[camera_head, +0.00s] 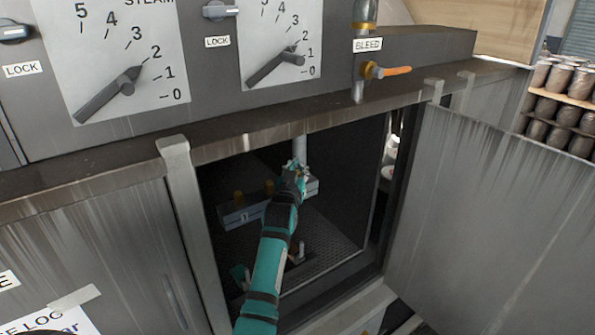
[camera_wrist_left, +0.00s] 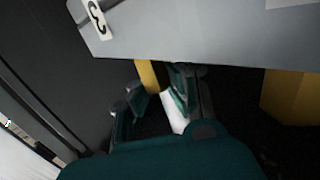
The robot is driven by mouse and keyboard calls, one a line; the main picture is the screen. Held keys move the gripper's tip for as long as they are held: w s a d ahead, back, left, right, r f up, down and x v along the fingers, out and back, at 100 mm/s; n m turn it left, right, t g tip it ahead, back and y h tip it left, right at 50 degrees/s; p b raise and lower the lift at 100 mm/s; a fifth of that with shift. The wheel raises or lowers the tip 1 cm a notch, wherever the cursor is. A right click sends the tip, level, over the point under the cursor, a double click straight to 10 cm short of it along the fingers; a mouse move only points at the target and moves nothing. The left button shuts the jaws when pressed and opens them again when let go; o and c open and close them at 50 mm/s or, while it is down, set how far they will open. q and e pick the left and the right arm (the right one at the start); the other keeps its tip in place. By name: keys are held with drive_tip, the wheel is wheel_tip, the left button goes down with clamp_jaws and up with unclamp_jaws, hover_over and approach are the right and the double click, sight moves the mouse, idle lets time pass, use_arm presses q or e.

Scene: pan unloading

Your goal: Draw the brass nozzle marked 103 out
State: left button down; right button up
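In the head view a grey block (camera_head: 233,217) stands inside the dark chamber, with two brass-coloured nozzles on its top, one at the left (camera_head: 238,198) and one nearer the middle (camera_head: 269,187). My left gripper (camera_head: 294,172) is over the block's right part and hides what is there. In the wrist view the left gripper's fingers (camera_wrist_left: 155,95) are apart, with a brass piece (camera_wrist_left: 148,75) just beyond and between their tips. Contact cannot be told. A wider brass piece (camera_wrist_left: 288,97) is at the right. A block label (camera_wrist_left: 97,17) shows a 3; the full number is cut off.
The chamber has a perforated floor (camera_head: 325,250). An open metal door (camera_head: 480,215) stands at its right, and a ledge (camera_head: 240,140) with dials above overhangs the opening. A pale vertical pipe (camera_head: 299,147) stands behind my gripper. Shelves of jars (camera_head: 563,110) are far right.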

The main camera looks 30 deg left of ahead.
use_arm(q)
drive_tip(key=shift+s+d+r, duration=0.1)
drive_tip(key=shift+d+r, duration=0.1)
drive_tip(key=shift+r, duration=0.65)
drive_tip(key=shift+s+d+r, duration=0.1)
drive_tip(key=shift+d+r, duration=0.05)
drive_tip(key=shift+r, duration=0.65)
drive_tip(key=shift+w+a+r, duration=0.1)
drive_tip(key=shift+a+r, duration=0.05)
drive_tip(key=shift+r, duration=0.3)
